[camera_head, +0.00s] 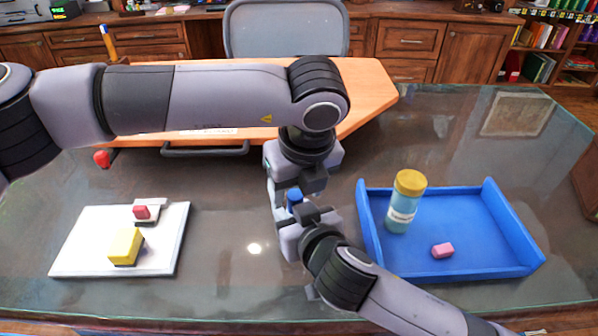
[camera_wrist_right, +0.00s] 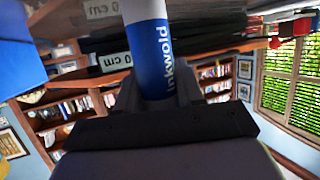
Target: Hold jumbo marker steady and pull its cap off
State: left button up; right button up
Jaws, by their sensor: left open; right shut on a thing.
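The jumbo marker shows as a small blue piece (camera_head: 294,197) between my two grippers in the head view. In the right wrist view its white and blue barrel (camera_wrist_right: 150,50), lettered "Inkwold", stands between my right fingers. My right gripper (camera_head: 296,212) is shut on the marker and holds it above the glass table. My left gripper (camera_head: 295,188) is open, pointing down just above the right one, around or very near the marker's upper part. The grippers hide most of the marker in the head view, and I cannot make out the cap.
A blue tray (camera_head: 480,268) at right holds a yellow-lidded jar (camera_head: 403,205) and a pink eraser (camera_head: 443,251). A white board (camera_head: 85,245) at left bears a yellow block (camera_head: 126,246) and a small red-topped item (camera_head: 142,211). Glass table (camera_head: 225,270) between them is clear.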

aim_at(297, 196)
pick_arm(q)
jog(key=shift+f, duration=0.25)
grip_shut()
jog(key=shift+r, duration=2.45)
pick_arm(e)
jog(key=o, duration=1.1)
jog(key=shift+s, duration=0.1)
jog(key=v, duration=1.2)
jog(key=shift+d, duration=0.1)
